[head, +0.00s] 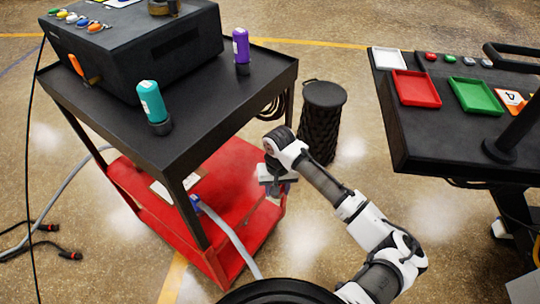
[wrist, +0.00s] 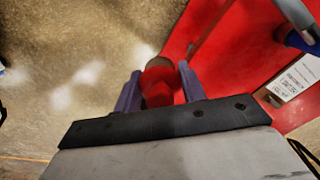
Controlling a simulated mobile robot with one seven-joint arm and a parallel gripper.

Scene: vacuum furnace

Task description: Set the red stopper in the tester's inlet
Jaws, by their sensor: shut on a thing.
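The red stopper (wrist: 158,88) is between the two purple-grey fingers of my gripper (wrist: 160,90) in the wrist view. The fingers press on it from both sides. In the head view my gripper (head: 275,190) points down beside the right edge of the cart, above its red lower shelf, and the stopper cannot be made out. A black box (head: 150,60), which looks like the tester, stands on the cart's top. An orange handle (head: 75,65) and a brass-coloured fitting (head: 92,81) are on its near left side. I cannot tell whether that fitting is the inlet.
A teal bottle (head: 150,98) and a purple bottle (head: 241,46) stand on the cart's black top (head: 195,115). A black bin (head: 322,118) stands behind my arm. A second table (head: 430,130) with red and green trays is at right. A grey hose (head: 230,232) hangs near the shelf.

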